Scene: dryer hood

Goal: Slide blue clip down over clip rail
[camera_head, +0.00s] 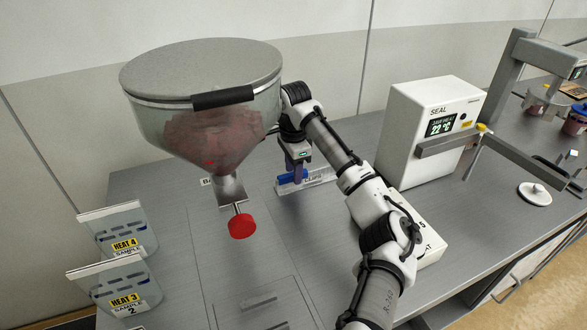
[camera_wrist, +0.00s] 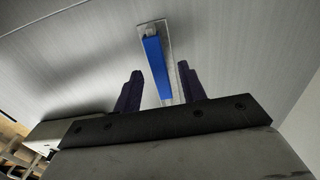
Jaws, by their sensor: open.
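A grey-white rail marked CLIPS (camera_head: 318,182) lies on the grey bench, behind and right of the hopper. A long blue clip (camera_head: 285,180) shows at its left part, partly hidden by my gripper (camera_head: 299,176). In the wrist view, the blue clip (camera_wrist: 156,66) runs lengthwise along a pale strip (camera_wrist: 152,28). My gripper (camera_wrist: 160,88) is open, with one dark finger on each side of the clip's near end. Whether a finger touches the clip, I cannot tell. How the clip's underside sits against the rail is hidden.
A clear hopper (camera_head: 205,120) with a red knob (camera_head: 242,226) stands left of my arm. A white SEAL box (camera_head: 432,130) with a grey bar stands right. Two sample bags, HEAT 4 (camera_head: 118,232) and HEAT 3 (camera_head: 120,285), stand at left. A white lid (camera_head: 534,193) lies far right.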

